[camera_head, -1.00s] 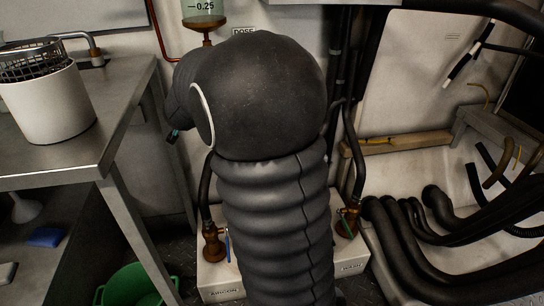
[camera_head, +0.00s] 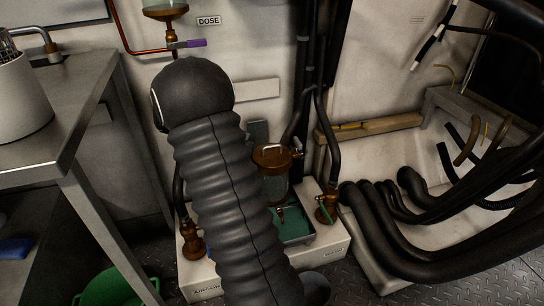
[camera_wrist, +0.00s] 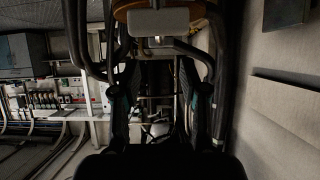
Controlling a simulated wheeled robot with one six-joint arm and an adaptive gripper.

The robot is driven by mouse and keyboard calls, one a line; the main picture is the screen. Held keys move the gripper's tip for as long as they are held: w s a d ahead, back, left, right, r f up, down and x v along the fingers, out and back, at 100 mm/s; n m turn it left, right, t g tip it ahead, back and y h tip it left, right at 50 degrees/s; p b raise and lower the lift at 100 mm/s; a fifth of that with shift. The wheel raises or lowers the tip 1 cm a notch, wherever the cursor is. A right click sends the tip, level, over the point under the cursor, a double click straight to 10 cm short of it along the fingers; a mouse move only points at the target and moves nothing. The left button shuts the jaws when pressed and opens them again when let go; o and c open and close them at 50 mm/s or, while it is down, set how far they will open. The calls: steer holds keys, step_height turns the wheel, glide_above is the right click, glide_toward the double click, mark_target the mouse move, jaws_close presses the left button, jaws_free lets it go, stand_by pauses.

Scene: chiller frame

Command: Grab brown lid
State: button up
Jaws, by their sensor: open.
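The brown lid (camera_head: 271,156) sits on top of a glass vessel (camera_head: 274,188) in the head view, right of my black-sleeved arm. It has a raised handle on top and a small fitting at its right edge. My gripper (camera_wrist: 157,105) shows in the wrist view with its two dark fingers apart and nothing clearly held between them. In the head view my arm hides the gripper. A brown curved edge with a pale block shows at the top of the wrist view; I cannot tell whether it is the lid.
The vessel stands by a teal tray (camera_head: 296,229) on a white base (camera_head: 318,256), with brown valves (camera_head: 327,207) beside it. Thick black hoses (camera_head: 390,235) fill the right. A metal table (camera_head: 72,105) stands left. A green bucket (camera_head: 112,289) is on the floor.

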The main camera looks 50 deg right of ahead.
mark_target(272, 146)
steer(key=b+x, duration=0.1)
steer(key=x, duration=0.9)
steer(key=shift+d+r+b, duration=0.1)
steer(key=shift+d+b, duration=0.1)
steer(key=shift+b, duration=0.2)
jaws_close()
